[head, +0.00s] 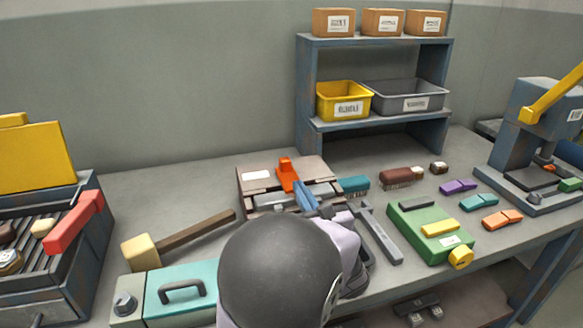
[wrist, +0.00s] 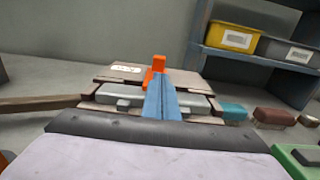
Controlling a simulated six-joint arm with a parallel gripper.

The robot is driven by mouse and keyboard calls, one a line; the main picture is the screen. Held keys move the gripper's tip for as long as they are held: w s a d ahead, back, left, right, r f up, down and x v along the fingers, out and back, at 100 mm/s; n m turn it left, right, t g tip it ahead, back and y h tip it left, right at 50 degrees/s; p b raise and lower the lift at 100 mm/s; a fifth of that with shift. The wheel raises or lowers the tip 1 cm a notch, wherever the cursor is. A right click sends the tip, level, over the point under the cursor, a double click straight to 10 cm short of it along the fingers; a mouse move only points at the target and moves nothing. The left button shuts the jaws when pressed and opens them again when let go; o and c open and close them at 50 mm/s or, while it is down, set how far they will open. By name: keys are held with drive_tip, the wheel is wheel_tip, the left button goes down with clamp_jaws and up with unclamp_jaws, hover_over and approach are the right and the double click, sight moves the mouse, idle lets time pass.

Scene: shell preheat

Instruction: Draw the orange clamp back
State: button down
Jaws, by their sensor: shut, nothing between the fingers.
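The orange clamp (head: 286,174) stands upright on a brown, box-like fixture (head: 250,187) in the middle of the bench. It also shows in the wrist view (wrist: 157,67), just beyond the blue fingers. My gripper (head: 305,190) is shut and empty, with its blue fingers over the fixture and their tips at or close to the clamp's near side. It shows in the wrist view too (wrist: 161,90). I cannot tell whether the fingers touch the clamp. The fingers hide the clamp's lower near part, and my arm covers the fixture's front.
A wooden mallet (head: 180,238) lies left of the fixture, and a teal case (head: 182,292) stands in front of it. To the right are a teal brush (head: 354,184), a grey bar (head: 381,235) and a green box (head: 430,230). A shelf (head: 309,90) stands behind.

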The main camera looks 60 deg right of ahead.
sight(288, 167)
drive_tip(key=x, duration=0.7)
drive_tip(key=shift+w+d+f+p, duration=0.1)
drive_tip(key=shift+w+d+p, duration=0.1)
drive_tip(key=shift+w+p, duration=0.1)
drive_tip(key=shift+b+x, duration=0.85)
drive_tip(key=shift+x, duration=0.4)
